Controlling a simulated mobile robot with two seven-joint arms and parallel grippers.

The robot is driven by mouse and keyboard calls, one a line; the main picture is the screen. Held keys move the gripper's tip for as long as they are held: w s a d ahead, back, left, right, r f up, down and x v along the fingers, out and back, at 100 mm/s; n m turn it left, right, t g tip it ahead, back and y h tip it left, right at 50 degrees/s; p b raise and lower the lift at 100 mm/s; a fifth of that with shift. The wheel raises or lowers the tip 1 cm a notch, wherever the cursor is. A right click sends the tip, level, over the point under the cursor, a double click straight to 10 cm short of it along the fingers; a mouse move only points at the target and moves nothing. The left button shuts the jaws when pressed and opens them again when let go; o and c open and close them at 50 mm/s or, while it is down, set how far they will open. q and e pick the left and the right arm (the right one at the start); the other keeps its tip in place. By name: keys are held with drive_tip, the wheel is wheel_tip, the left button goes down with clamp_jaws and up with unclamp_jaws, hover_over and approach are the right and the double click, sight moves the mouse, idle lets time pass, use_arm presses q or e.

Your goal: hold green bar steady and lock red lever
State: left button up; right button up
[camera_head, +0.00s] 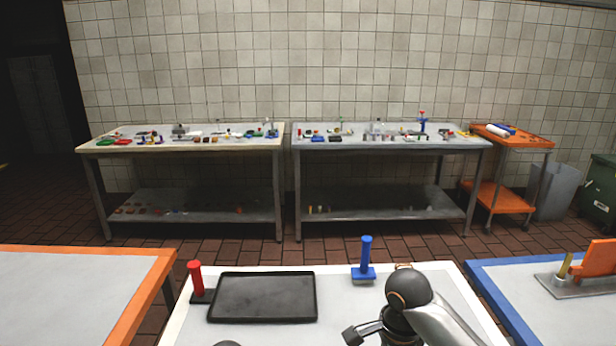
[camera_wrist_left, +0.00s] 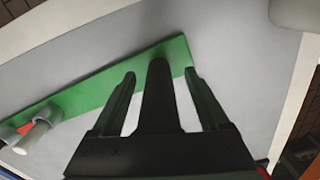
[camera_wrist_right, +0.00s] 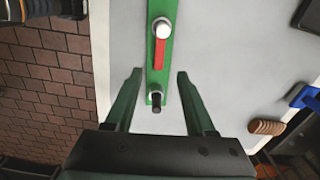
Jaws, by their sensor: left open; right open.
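The green bar (camera_wrist_left: 95,82) lies on the grey tabletop and runs diagonally in the left wrist view. A black post (camera_wrist_left: 158,90) rises near one end of it. My left gripper (camera_wrist_left: 160,77) is open, with a finger on either side of this post. In the right wrist view the green bar (camera_wrist_right: 172,12) carries a white knob (camera_wrist_right: 161,28), the red lever (camera_wrist_right: 159,55) lying along the bar, and a black-tipped pin (camera_wrist_right: 156,99). My right gripper (camera_wrist_right: 159,75) is open, its fingers on either side of the bar's end; contact cannot be told. The head view does not show the bar.
On the near table in the head view are a black tray (camera_head: 262,297), a red-handled piece (camera_head: 195,278) and a blue-handled piece (camera_head: 366,258). A ribbed brown object (camera_wrist_right: 267,127) lies right of my right gripper. Other tables stand left, right and behind.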

use_arm(q)
wheel_tip(320, 180, up, 3)
drive_tip(key=shift+w+r+p, duration=0.1)
drive_tip(key=shift+r+p, duration=0.1)
drive_tip(key=shift+p, duration=0.15)
drive_tip(key=shift+r, duration=2.9)
drive_tip(key=o, duration=0.4)
drive_tip(key=shift+c, duration=0.2)
